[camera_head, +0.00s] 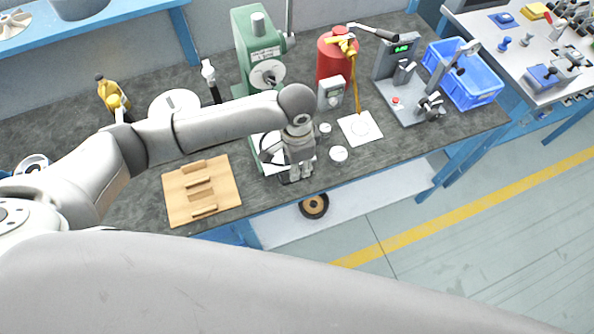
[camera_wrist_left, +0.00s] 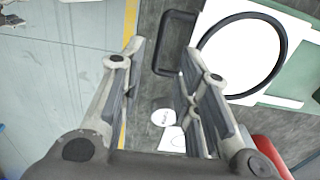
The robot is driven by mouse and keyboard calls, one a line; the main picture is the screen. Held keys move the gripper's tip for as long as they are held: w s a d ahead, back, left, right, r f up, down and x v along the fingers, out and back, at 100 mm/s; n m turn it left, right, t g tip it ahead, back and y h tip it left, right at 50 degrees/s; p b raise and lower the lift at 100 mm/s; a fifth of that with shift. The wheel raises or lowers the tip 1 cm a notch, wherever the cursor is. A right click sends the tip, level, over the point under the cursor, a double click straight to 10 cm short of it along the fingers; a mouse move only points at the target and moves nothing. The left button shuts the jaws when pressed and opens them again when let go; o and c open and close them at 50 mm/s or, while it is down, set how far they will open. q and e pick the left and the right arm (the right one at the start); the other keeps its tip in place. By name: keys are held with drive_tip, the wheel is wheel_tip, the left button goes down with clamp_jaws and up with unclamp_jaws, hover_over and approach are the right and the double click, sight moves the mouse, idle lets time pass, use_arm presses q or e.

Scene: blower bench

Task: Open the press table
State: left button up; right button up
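The green press (camera_head: 258,60) stands at the back of the dark bench, with a small round dial on its front. At its foot is a white plate, partly hidden by my left arm in the head view. In the left wrist view the white plate (camera_wrist_left: 240,55) bears a black ring, and a black loop handle (camera_wrist_left: 164,42) sticks out beside it. My left gripper (camera_head: 299,172) is at the bench's front edge before the press. Its fingers (camera_wrist_left: 163,58) are apart and empty, with the loop handle beyond and between the tips; I cannot tell whether they touch. My right gripper is not shown.
A wooden board (camera_head: 222,190) lies left of the gripper. A red cylinder (camera_head: 334,62), a grey tester (camera_head: 405,85) and a blue crate (camera_head: 468,82) stand farther right. A ring (camera_head: 314,206) lies on the lower shelf.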

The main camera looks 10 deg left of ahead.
use_arm(q)
wheel_tip(320, 180, up, 6)
drive_tip(key=shift+f, duration=0.1)
drive_tip(key=shift+s, duration=0.1)
idle(0.6)
